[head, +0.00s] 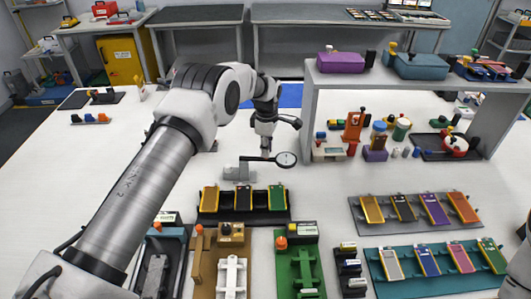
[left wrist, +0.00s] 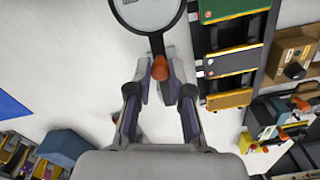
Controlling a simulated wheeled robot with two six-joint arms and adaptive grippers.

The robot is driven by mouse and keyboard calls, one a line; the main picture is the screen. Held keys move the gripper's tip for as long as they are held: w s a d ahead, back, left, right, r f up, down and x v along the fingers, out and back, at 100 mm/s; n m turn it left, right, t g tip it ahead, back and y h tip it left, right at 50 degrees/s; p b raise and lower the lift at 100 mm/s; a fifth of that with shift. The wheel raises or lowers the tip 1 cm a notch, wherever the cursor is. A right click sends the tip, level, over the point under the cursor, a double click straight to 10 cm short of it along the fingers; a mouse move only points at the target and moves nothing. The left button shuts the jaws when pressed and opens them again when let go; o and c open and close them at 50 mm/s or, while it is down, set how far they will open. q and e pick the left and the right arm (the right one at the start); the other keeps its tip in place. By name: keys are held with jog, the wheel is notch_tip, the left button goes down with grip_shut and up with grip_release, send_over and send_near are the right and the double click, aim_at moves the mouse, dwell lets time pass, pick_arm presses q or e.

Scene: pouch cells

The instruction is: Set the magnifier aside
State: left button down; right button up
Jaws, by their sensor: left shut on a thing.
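The magnifier (head: 286,159) has a round dark-rimmed lens and a thin dark handle, and it is above the white table in the middle of the head view. My left gripper (head: 266,150) is shut on its handle. In the left wrist view the lens (left wrist: 150,12) is at the top, and the orange handle end (left wrist: 160,68) sits between the fingers of my left gripper (left wrist: 160,80). A pale grey block stand (head: 238,172) is just left of the magnifier. My right gripper does not show.
A black rack (head: 243,217) with several pouch cells is just in front of the magnifier. A grey rack (head: 385,229) and a teal rack (head: 405,289) of cells lie to the right. A grey raised shelf (head: 440,84) stands at back right. Bare table lies left of the lens and behind it.

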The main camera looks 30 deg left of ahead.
pick_arm(q)
jog(key=shift+w+a+f+n, duration=0.1)
jog(key=shift+w+a+n, duration=0.15)
jog(key=shift+n, duration=0.25)
jog(key=c, duration=1.1)
grip_release()
jog(key=shift+w, duration=0.15)
jog(key=shift+o, duration=0.2)
notch_tip(320, 180, up, 12)
